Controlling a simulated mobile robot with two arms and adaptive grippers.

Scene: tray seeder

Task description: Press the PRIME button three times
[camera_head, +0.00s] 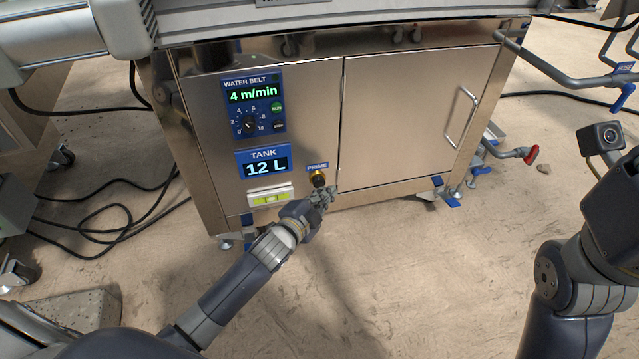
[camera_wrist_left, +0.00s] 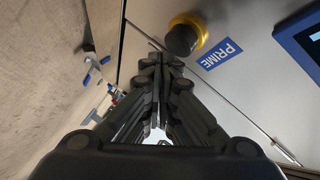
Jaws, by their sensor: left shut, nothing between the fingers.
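The PRIME button (camera_head: 318,179) is a dark round cap in a yellow ring, below a blue PRIME label (camera_head: 317,167) on the steel cabinet front. In the left wrist view the button (camera_wrist_left: 183,38) shows just beyond my fingertips, with the PRIME label (camera_wrist_left: 221,54) beside it. My left gripper (camera_head: 324,195) is shut and empty, close in front of the button and slightly below it in the head view. In the left wrist view its closed fingers (camera_wrist_left: 158,66) end near the dark cap; I cannot tell whether they touch it. My right gripper is out of view.
The water belt panel (camera_head: 253,103) reads 4 m/min and the tank display (camera_head: 265,165) reads 12 L. A cabinet door with a handle (camera_head: 461,117) is right of the button. Black cables (camera_head: 110,235) lie on the floor at left. A red-ended lever (camera_head: 531,155) sticks out at right.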

